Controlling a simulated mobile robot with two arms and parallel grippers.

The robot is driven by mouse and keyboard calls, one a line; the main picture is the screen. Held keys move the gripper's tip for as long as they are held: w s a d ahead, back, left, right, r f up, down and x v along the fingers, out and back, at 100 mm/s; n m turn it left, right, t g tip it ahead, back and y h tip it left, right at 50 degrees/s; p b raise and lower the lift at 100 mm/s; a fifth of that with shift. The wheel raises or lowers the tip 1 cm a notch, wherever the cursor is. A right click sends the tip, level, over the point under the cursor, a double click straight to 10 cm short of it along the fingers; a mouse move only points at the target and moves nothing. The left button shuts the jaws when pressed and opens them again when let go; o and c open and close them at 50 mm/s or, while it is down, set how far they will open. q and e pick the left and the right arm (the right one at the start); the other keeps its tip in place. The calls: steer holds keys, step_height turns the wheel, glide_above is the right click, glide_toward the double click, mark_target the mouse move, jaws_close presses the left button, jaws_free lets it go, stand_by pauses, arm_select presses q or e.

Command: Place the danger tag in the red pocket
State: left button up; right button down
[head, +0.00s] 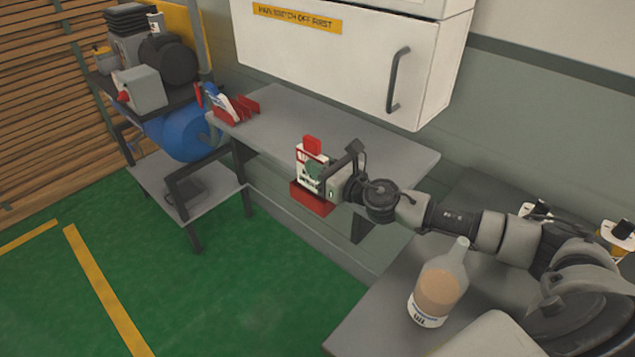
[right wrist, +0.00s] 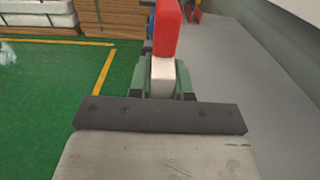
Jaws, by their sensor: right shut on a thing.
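The danger tag (head: 306,173), white with a red top, is upright at the front edge of the grey shelf. The red pocket (head: 313,200) is directly below it. The tag's lower edge meets the pocket's top edge in the head view; I cannot tell whether it is inside. My right gripper (head: 316,177) is shut on the tag from the right side. In the right wrist view the tag (right wrist: 164,45) shows edge-on between the green fingertips (right wrist: 165,82), and the pocket is not visible. My left gripper is not in view.
The grey shelf (head: 360,139) is mostly bare, with a red rack (head: 243,107) at its left end. A white cabinet (head: 340,60) hangs above. A bottle (head: 440,288) stands on the lower right counter. A compressor with a blue tank (head: 185,134) is at left.

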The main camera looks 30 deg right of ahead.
steer(key=shift+w+d+f, duration=0.15)
steer(key=shift+w+f, duration=0.05)
steer(key=shift+w, duration=0.2)
steer(key=shift+f, duration=0.35)
steer(key=shift+f+b, duration=1.05)
steer(key=shift+f, duration=0.65)
steer(key=shift+f, duration=0.2)
steer(key=c, duration=1.1)
jaws_free()
steer(key=shift+o, duration=0.2)
steer(key=shift+r, duration=0.15)
